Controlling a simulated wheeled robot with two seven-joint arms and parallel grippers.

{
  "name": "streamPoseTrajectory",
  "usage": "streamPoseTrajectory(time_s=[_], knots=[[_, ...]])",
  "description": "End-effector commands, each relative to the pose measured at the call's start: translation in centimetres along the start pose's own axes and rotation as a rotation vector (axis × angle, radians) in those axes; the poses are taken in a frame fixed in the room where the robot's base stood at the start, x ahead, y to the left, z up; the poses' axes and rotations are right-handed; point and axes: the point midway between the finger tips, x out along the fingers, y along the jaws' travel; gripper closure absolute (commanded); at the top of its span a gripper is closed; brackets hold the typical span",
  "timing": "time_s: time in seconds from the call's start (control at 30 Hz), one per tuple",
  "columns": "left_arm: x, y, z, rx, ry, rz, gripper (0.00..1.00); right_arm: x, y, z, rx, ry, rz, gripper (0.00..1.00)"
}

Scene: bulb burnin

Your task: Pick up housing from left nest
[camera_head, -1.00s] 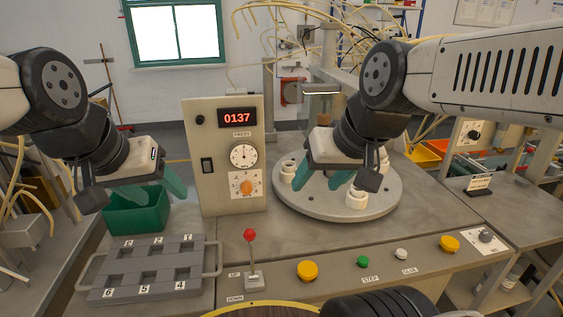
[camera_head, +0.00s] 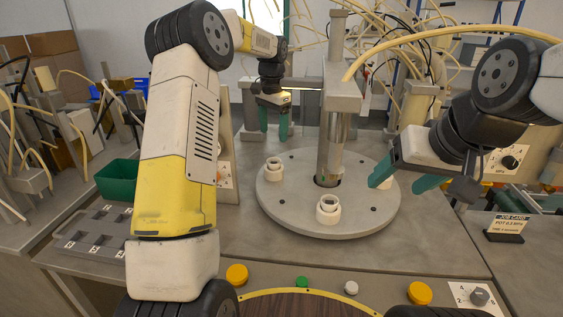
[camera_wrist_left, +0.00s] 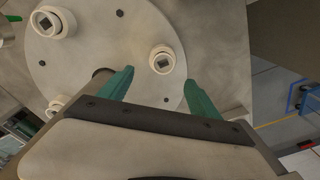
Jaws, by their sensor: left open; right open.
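Three white round housings stand on the grey turntable (camera_head: 290,212). The left housing (camera_head: 273,172) is at its left edge, the front housing (camera_head: 328,210) at its front, and the right one (camera_head: 391,184) is partly hidden by my right gripper. My left gripper (camera_head: 273,130) is open and empty, behind the left housing and apart from it. In the left wrist view, a housing (camera_wrist_left: 162,60) with a dark square recess lies ahead between the open fingers (camera_wrist_left: 159,78); it is probably the left one. My right gripper (camera_head: 396,186) is open and empty at the turntable's right side.
A vertical post (camera_head: 335,110) rises at the turntable's middle, between my grippers. My left arm hides most of the control box (camera_head: 226,175). A green bin (camera_head: 117,180) and a grey numbered tray (camera_head: 95,232) are at the left.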

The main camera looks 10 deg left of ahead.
Motion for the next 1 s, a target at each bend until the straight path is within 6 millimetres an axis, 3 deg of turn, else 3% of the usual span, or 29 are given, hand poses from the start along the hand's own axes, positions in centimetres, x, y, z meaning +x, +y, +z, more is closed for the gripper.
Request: streamPoseTrajectory(time_s=[0.1,0.3,0.8,1.0], knots=[[2.9,-1.2,-1.2,0.023,-0.027,0.022,0.27,0.0,0.0,0.0,0.0,0.0,0.0,0.32],[5.1,-1.7,-1.6,0.036,-0.042,0.034,0.27,0.0,0.0,0.0,0.0,0.0,0.0,0.32],[11.4,-0.9,-0.7,0.036,-0.041,0.033,0.27,0.0,0.0,0.0,0.0,0.0,0.0,0.32],[12.0,-0.9,-0.7,0.036,-0.04,0.032,0.27,0.0,0.0,0.0,0.0,0.0,0.0,0.32]])
